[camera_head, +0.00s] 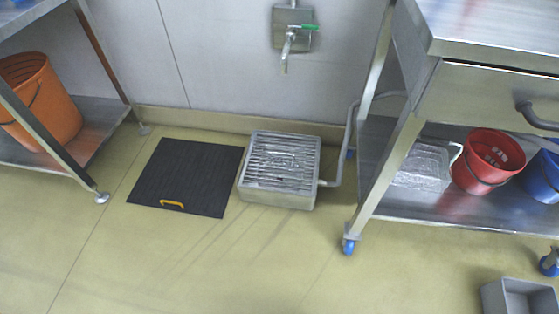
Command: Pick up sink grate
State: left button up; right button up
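The sink grate (283,162) is a slatted metal grid lying on top of a low, square metal floor sink (277,197). The sink stands on the floor below a wall tap, and a pipe joins its right side. A shiny patch shows on the slats near the middle; I cannot tell what it is. Neither of my grippers shows in the head view.
A black mat (186,177) with a yellow handle (172,204) lies left of the sink. A wheeled metal table (455,215) with red (488,160) and blue buckets stands right. An orange bucket (42,98) sits on the left shelf. The front floor is largely clear.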

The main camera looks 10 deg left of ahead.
aim_at(293, 160)
jog(key=i+j, duration=1.3)
jog(key=j, duration=0.15)
jog(key=i+l+z, duration=0.05)
jog(key=l, duration=0.05)
